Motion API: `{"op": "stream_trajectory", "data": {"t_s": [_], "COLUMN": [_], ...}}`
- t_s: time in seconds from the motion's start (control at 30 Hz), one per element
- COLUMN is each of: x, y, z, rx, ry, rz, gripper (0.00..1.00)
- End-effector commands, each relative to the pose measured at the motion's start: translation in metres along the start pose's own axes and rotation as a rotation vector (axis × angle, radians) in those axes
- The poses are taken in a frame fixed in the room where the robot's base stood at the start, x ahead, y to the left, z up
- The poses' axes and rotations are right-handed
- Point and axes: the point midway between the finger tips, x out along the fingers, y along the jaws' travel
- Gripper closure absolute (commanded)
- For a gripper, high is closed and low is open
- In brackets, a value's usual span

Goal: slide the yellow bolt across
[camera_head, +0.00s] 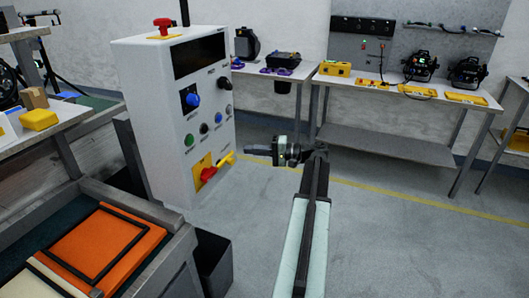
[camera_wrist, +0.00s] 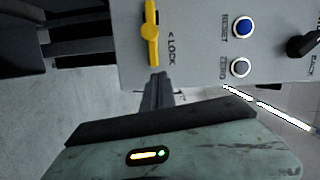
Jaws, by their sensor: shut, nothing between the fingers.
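The yellow bolt (camera_head: 226,160) is low on the front of the white control cabinet (camera_head: 160,100), beside a red handle (camera_head: 208,174) on a yellow plate. In the wrist view the bolt (camera_wrist: 151,35) runs up and down the picture, with a "LOCK" label and an arrow beside it. My gripper (camera_head: 249,150) is to the right of the bolt in the head view, with a small gap between. Its dark fingers (camera_wrist: 158,79) are shut and empty, with their tips just below the bolt's lower end in the wrist view. I cannot tell the exact depth between them.
Buttons and knobs sit on the panel near the bolt, including a blue button (camera_wrist: 243,27) and a black knob (camera_wrist: 302,44). A bench with an orange panel (camera_head: 100,245) stands at the left front. A workbench (camera_head: 390,85) stands behind. The floor on the right is clear.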

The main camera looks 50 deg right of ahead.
Motion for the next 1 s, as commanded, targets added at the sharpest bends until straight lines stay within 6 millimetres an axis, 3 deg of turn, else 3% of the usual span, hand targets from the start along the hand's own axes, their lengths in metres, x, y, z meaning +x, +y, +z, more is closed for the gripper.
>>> {"op": "stream_trajectory", "data": {"t_s": [0.1, 0.2, 0.33, 0.8, 1.0], "x": [0.022, 0.024, 0.027, 0.027, 0.034], "y": [0.001, 0.001, 0.001, 0.0, -0.005], "z": [0.005, 0.024, 0.036, 0.041, 0.07], "rx": [0.0, 0.0, 0.0, 0.0, 0.0], "ry": [-0.001, 0.001, 0.0, 0.001, 0.001], "rz": [0.0, 0.0, 0.001, 0.001, 0.001], "gripper": [1.0, 1.0, 1.0, 1.0, 1.0]}}
